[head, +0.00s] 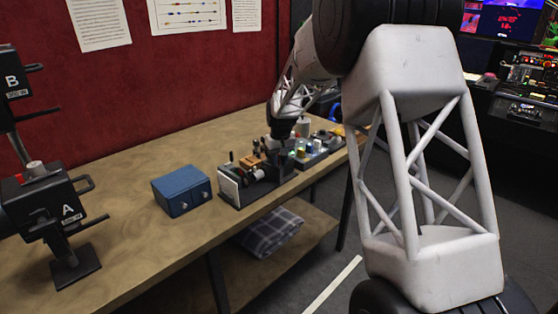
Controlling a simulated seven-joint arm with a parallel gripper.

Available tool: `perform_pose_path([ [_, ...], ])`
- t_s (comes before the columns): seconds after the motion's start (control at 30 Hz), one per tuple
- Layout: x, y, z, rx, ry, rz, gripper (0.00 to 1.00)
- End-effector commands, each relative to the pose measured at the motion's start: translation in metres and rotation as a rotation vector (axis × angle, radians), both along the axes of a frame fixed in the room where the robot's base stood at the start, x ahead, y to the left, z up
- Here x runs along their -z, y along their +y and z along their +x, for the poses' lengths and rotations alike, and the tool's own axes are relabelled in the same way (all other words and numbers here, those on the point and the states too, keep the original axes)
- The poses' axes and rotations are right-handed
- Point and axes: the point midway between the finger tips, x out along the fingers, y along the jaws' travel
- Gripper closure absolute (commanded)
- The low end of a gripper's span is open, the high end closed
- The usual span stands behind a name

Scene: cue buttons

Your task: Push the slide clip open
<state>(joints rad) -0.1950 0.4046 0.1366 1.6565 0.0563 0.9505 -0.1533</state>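A dark bench device (229,190) with a pale front plate, an orange-brown block and small knobs stands near the front edge of the wooden bench. I cannot make out the slide clip at this size. My gripper (275,146) points down over the right part of this device, close to its parts. Whether it touches anything cannot be told. Its fingers are small and dark against the device, so their opening does not show.
A blue box (181,190) with two knobs sits left of the device on the wooden bench (135,220). A board with coloured parts (318,147) lies to the right. Black units marked A (60,208) and B (12,82) stand at far left. Folded cloth (270,232) lies on the lower shelf.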

Motion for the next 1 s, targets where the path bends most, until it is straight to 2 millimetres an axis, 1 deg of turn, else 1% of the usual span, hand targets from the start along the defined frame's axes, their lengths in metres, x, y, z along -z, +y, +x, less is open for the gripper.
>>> perform_pose_path([
  [0.03,0.0,0.0,0.0,0.0,0.0,0.0,0.79],
  [0.17,0.0,0.0,0.0,0.0,0.0,0.0,0.99],
  [0.2,0.0,0.0,0.0,0.0,0.0,0.0,1.0],
  [0.47,0.0,-0.001,0.0,0.0,0.0,0.0,1.0],
  [0.8,-0.001,-0.013,-0.012,0.0,-0.001,0.0,1.0],
  [1.0,-0.001,-0.014,-0.013,0.0,0.0,0.0,1.0],
])
